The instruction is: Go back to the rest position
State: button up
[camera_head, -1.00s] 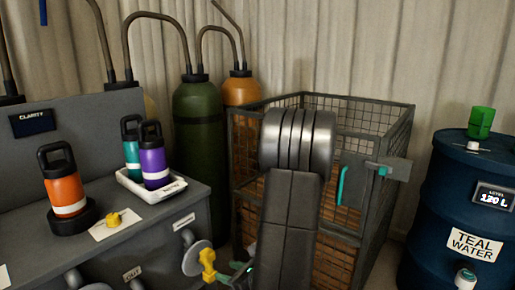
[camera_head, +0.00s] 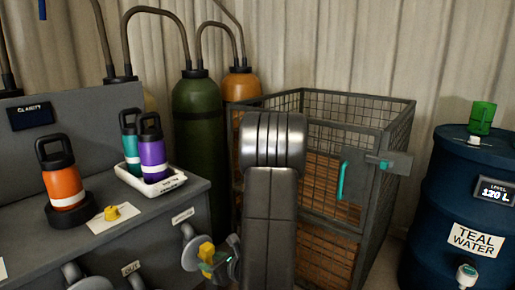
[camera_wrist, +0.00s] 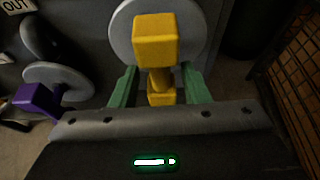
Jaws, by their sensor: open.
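My gripper (camera_head: 222,262) is low at the front of the grey dip-tank bench, beside a yellow valve handle (camera_head: 206,250). In the wrist view my gripper (camera_wrist: 162,85) has its green fingers apart, one on each side of the yellow handle (camera_wrist: 155,42). I cannot tell whether a finger touches it. The handle stands in front of a round grey disc (camera_wrist: 120,35). My arm hides part of the wire cage in the head view.
A wire cage (camera_head: 383,200) stands right of my arm, with a blue TEAL WATER drum (camera_head: 430,225) beyond. On the bench (camera_head: 135,225) are an orange bottle (camera_head: 64,183) and a white tray (camera_head: 165,190) with teal and purple bottles. A purple handle (camera_wrist: 38,99) is left of my gripper.

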jog(key=shift+x, duration=1.1)
jog(key=shift+a+r+p, duration=0.1)
jog(key=shift+r+p, duration=0.1)
jog(key=shift+p, duration=0.25)
jog(key=m+g+y+p, duration=0.1)
jog(key=m+p, duration=0.1)
jog(key=p, duration=0.3)
jog(key=shift+m, duration=0.4)
jog(key=shift+f+m+g+y+p, duration=0.2)
jog(key=shift+m+g+y+p, duration=0.4)
jog(key=shift+m+p, duration=0.5)
